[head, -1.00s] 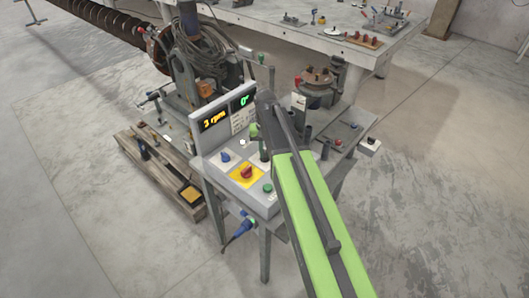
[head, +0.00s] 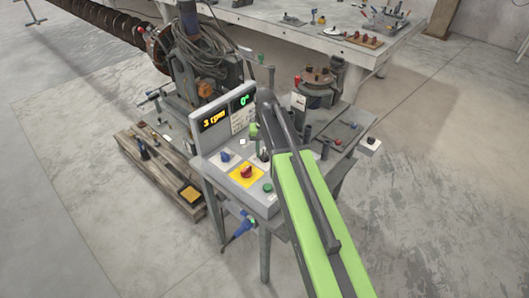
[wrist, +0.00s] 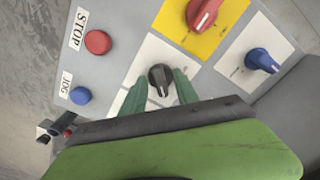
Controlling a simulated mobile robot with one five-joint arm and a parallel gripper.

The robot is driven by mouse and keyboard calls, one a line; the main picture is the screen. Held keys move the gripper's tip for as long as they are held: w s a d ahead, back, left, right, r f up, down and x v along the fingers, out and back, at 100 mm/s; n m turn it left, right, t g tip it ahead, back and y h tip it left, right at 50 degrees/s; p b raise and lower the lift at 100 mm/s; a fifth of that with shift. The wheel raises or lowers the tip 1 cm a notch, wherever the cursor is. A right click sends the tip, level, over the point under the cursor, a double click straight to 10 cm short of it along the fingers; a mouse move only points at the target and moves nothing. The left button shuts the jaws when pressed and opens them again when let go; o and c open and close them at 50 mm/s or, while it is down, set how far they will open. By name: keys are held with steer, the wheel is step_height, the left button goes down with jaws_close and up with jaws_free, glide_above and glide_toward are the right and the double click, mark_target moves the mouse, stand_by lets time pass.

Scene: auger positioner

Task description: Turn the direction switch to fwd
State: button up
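A black rotary knob (wrist: 160,76) sits on a white plate on the grey control panel in the wrist view; its plate's lettering is mostly hidden, so I cannot read its setting. My gripper (wrist: 160,84) has its two green fingers apart, one on each side of this knob. I cannot tell whether either finger touches it. In the head view my gripper (head: 260,150) is low over the panel (head: 222,187), and my arm hides part of that area, including most of the black knob.
A red switch on a yellow plate (head: 246,173) and a blue knob (head: 225,157) are close by. Red (wrist: 98,42) and blue (wrist: 81,95) buttons are marked STOP and JOG. A display (head: 214,119) stands behind the panel. A wooden pallet (head: 160,172) lies left on the floor.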

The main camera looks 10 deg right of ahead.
step_height(320, 180, up, 17)
steer(key=p, duration=1.7)
steer(key=shift+r, duration=0.2)
steer(key=b, duration=0.5)
glide_above(265, 155)
step_height(265, 155, down, 5)
steer(key=shift+n, duration=0.4)
steer(key=s+f+b, duration=0.2)
steer(key=s, duration=0.1)
steer(key=s+f+b, duration=0.6)
steer(key=s, duration=0.1)
steer(key=shift+s, duration=0.1)
steer(key=s, duration=0.3)
steer(key=shift+s+r+n+p, duration=0.25)
steer(key=shift+n+p, duration=0.05)
steer(key=shift+n, duration=0.1)
steer(key=shift+w, duration=0.1)
